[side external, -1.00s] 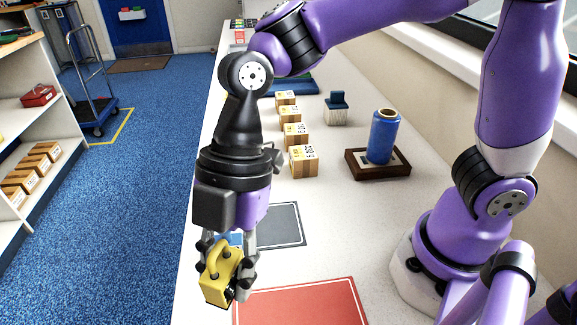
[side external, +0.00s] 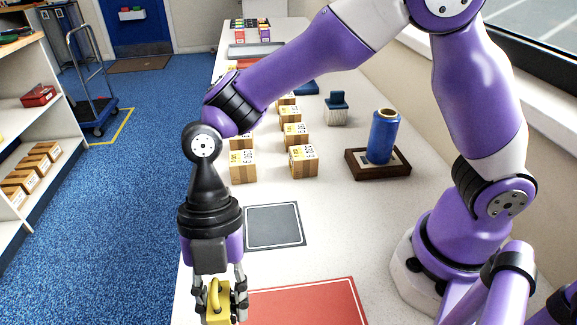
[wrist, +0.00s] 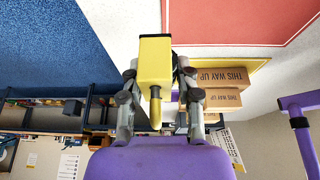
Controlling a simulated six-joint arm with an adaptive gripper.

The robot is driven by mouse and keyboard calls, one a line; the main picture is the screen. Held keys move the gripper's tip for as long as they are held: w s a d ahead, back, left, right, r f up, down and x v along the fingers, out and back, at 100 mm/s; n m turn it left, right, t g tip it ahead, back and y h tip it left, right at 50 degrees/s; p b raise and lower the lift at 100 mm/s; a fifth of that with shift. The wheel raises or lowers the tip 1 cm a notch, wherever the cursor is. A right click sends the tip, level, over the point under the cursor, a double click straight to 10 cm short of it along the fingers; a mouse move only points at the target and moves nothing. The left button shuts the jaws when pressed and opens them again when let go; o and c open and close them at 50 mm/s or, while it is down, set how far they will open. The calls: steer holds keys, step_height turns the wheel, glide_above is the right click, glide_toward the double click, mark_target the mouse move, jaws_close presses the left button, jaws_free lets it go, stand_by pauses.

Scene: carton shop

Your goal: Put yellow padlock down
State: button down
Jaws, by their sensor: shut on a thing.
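The yellow padlock (side external: 217,309) is held in my gripper (side external: 221,299), which is shut on it, at the bottom of the side view. The padlock's lower end is cut off by the picture edge there. In the wrist view the padlock (wrist: 155,60) sits between the two fingers (wrist: 155,98), with its yellow shackle pointing back toward my wrist. The padlock shows to the left of the red mat (side external: 312,305). I cannot tell whether it touches the bench top.
A dark grey mat (side external: 273,226) lies behind the red mat. Several small cartons (side external: 303,161), a blue roll on a dark wooden stand (side external: 378,164) and a blue-and-white item (side external: 337,108) stand farther back. The bench's left edge drops to the blue floor (side external: 120,200).

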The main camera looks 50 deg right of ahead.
mark_target(227, 315)
steer(key=shift+f, duration=1.95)
steer(key=shift+f, duration=0.15)
